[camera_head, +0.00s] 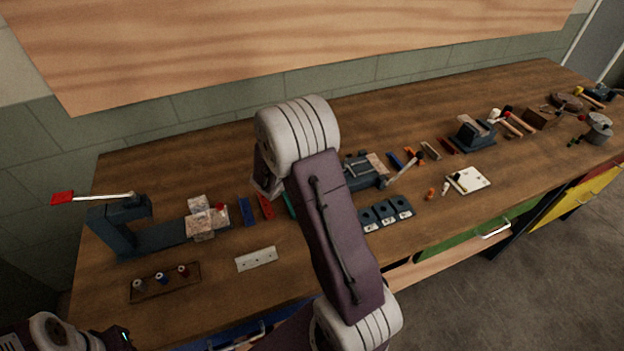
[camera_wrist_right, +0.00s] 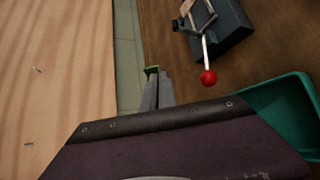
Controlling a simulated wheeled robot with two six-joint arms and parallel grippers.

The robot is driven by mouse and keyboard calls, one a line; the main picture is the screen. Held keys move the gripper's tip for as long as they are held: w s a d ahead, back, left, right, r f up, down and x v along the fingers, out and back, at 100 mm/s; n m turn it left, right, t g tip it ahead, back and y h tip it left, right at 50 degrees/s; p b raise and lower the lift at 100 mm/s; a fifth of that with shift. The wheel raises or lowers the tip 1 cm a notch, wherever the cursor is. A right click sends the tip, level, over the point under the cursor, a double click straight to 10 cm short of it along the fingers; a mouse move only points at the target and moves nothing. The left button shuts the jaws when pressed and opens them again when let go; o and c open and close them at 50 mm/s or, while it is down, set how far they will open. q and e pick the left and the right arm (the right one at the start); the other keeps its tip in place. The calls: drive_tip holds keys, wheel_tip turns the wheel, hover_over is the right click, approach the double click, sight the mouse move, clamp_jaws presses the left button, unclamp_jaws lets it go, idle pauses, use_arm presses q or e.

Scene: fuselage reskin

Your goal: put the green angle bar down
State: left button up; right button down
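My right gripper (camera_wrist_right: 158,92) shows in the right wrist view with its two grey fingers close together. A small green piece, which looks like the end of the green angle bar (camera_wrist_right: 152,70), sits at the fingertips; most of it is hidden. In the head view my right arm covers the middle of the bench, and the right gripper is hidden behind it. Part of my left arm shows at the bottom left, but its gripper is not visible.
The wooden workbench (camera_head: 225,283) carries a vise (camera_head: 361,172), a white perforated plate (camera_head: 256,259), a dark-blue block with holes (camera_head: 386,213) and a spool tray (camera_head: 165,281). In the wrist view a teal tray-like thing (camera_wrist_right: 270,122) is close at right, below a red-knobbed tool (camera_wrist_right: 209,77).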

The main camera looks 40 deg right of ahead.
drive_tip(key=s+a+f, duration=0.1)
drive_tip(key=a+f, duration=0.1)
drive_tip(key=a, duration=0.1)
drive_tip(key=s+a+f+p, duration=0.1)
drive_tip(key=s+a+f, duration=0.1)
drive_tip(key=a, duration=0.2)
drive_tip(key=s+a+f, duration=0.2)
drive_tip(key=a, duration=0.2)
drive_tip(key=shift+s, duration=0.2)
drive_tip(key=shift+s+a+f, duration=0.1)
drive_tip(key=shift+s+a, duration=0.1)
drive_tip(key=shift+a, duration=0.1)
wheel_tip(320, 180, down, 4)
drive_tip(key=shift+w+d+f, duration=0.1)
use_arm(q)
drive_tip(key=shift+s+a+r, duration=0.15)
drive_tip(key=shift+a+r, duration=0.35)
drive_tip(key=shift+r, duration=0.1)
drive_tip(key=shift+f, duration=0.1)
use_arm(e)
drive_tip(key=c, duration=2)
unclamp_jaws()
drive_tip(key=shift+o, duration=0.2)
